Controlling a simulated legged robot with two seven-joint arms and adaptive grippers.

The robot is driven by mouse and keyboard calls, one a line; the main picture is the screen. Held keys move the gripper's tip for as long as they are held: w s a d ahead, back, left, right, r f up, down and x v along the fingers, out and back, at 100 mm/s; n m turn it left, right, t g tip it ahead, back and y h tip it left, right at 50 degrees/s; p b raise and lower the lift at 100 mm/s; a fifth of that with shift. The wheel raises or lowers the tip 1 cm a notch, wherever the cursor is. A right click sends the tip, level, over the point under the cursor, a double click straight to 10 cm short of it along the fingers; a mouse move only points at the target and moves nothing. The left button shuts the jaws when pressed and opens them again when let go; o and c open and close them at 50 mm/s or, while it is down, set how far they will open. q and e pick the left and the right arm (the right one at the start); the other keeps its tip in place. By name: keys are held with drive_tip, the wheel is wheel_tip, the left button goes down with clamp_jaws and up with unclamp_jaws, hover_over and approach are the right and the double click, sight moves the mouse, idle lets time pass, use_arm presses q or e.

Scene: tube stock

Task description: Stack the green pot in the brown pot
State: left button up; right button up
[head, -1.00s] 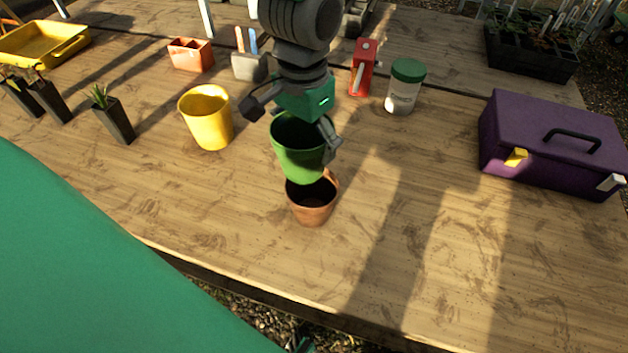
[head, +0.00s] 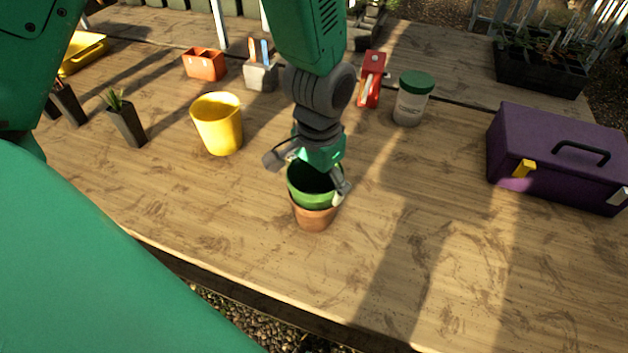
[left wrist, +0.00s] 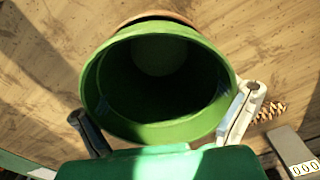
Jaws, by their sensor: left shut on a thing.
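The green pot (head: 314,193) is upright in the brown pot (head: 314,218), its lower part hidden inside it. The brown pot stands on the wooden table, with only its outer wall and part of its rim showing. My left gripper (head: 309,178) is shut on the green pot, with its fingers at opposite sides of the rim. In the left wrist view the green pot (left wrist: 160,132) opens toward the camera between the two fingers, and a strip of the brown pot's rim (left wrist: 157,15) shows behind it. My right gripper is not in view.
A yellow pot (head: 218,128) stands to the left. Behind are a red-orange planter (head: 204,65), a red object (head: 371,78) and a green-lidded jar (head: 412,104). A purple toolbox (head: 555,150) is at right. A pine cone (left wrist: 270,111) lies nearby. The table's front right is clear.

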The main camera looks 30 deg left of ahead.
use_arm(q)
drive_tip(key=shift+s+d+f, duration=0.1)
drive_tip(key=shift+d+f, duration=0.05)
drive_tip(key=shift+d, duration=0.25)
drive_tip(key=shift+s+d+f, duration=0.1)
drive_tip(key=shift+d+f, duration=0.05)
drive_tip(key=shift+d, duration=0.25)
drive_tip(key=shift+d+f, duration=0.15)
drive_tip(key=shift+c, duration=1.4)
drive_tip(key=o, duration=1.3)
drive_tip(key=shift+s+a, duration=0.1)
drive_tip(key=shift+a, duration=0.2)
drive_tip(key=shift+a+f, duration=0.1)
drive_tip(key=shift+a, duration=0.15)
drive_tip(key=shift+r, duration=0.5)
drive_tip(key=shift+w+a+r+p, duration=0.1)
drive_tip(key=shift+r+p, duration=0.2)
drive_tip(key=shift+r, duration=1.75)
drive_tip(key=shift+w+a+r+p, duration=0.15)
drive_tip(key=shift+r+p, duration=0.2)
drive_tip(key=shift+r, duration=1.7)
drive_tip(key=shift+w+d+r+p, duration=0.1)
drive_tip(key=shift+r+p, duration=0.2)
drive_tip(key=shift+r, duration=1.75)
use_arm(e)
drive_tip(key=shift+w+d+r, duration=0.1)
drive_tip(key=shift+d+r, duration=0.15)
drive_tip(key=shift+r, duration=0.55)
